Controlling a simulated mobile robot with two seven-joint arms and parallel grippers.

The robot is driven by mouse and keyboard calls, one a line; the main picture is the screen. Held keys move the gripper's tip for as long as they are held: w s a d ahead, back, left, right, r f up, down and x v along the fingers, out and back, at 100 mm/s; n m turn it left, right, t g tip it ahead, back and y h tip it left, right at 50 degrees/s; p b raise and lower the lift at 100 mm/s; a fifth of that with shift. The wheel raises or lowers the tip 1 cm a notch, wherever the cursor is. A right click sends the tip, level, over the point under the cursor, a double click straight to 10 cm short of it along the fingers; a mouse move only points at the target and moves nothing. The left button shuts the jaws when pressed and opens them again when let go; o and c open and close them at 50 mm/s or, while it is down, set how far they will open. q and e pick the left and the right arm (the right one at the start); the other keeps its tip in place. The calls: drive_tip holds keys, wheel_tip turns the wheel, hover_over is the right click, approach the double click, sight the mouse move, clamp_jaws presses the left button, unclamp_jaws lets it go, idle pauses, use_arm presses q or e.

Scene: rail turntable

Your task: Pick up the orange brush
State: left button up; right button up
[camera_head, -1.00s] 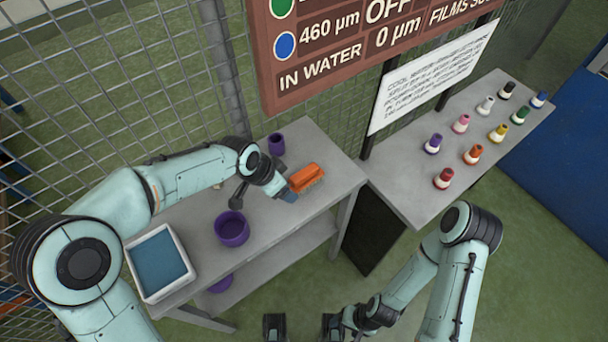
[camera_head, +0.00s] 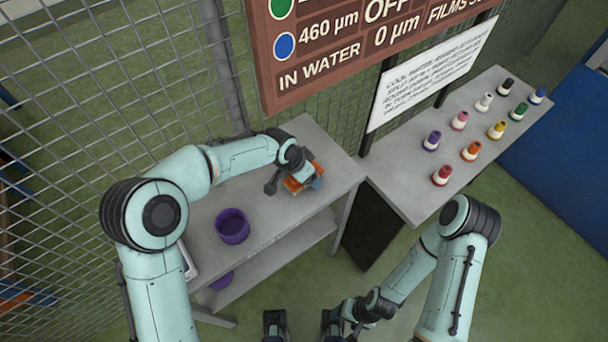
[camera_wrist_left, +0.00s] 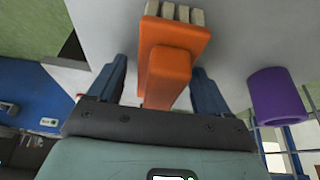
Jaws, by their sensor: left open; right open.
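The orange brush (camera_head: 303,178) lies on the grey table (camera_head: 268,212), partly hidden by my left wrist in the head view. In the left wrist view the brush (camera_wrist_left: 172,62) shows its orange handle between the two fingers and its pale bristles at the top. My left gripper (camera_wrist_left: 160,85) is open around the handle, with a gap visible on both sides. My left gripper (camera_head: 298,183) is over the brush in the head view. My right gripper (camera_head: 302,325) is open and empty at the bottom of the head view, away from the table.
A purple cup (camera_wrist_left: 278,95) shows in the left wrist view. Several coloured bottles stand on the right table (camera_head: 405,185). A sign (camera_head: 340,50) and wire fence rise behind.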

use_arm(q)
drive_tip(key=c, duration=1.1)
drive_tip(key=shift+r, duration=0.2)
drive_tip(key=shift+r, duration=0.3)
drive_tip(key=r, duration=0.2)
drive_tip(key=shift+s+d+r, duration=0.25)
drive_tip(key=shift+r, duration=0.15)
drive_tip(key=s+d+b, duration=0.1)
drive_tip(key=s+d, duration=0.2)
drive_tip(key=s, duration=0.1)
drive_tip(key=s+d+b, duration=0.1)
drive_tip(key=s+d, duration=0.2)
drive_tip(key=s, duration=0.2)
drive_tip(key=s+d+b, duration=0.1)
drive_tip(key=s+d, duration=0.3)
drive_tip(key=s, duration=0.1)
drive_tip(key=shift+s+f, duration=0.1)
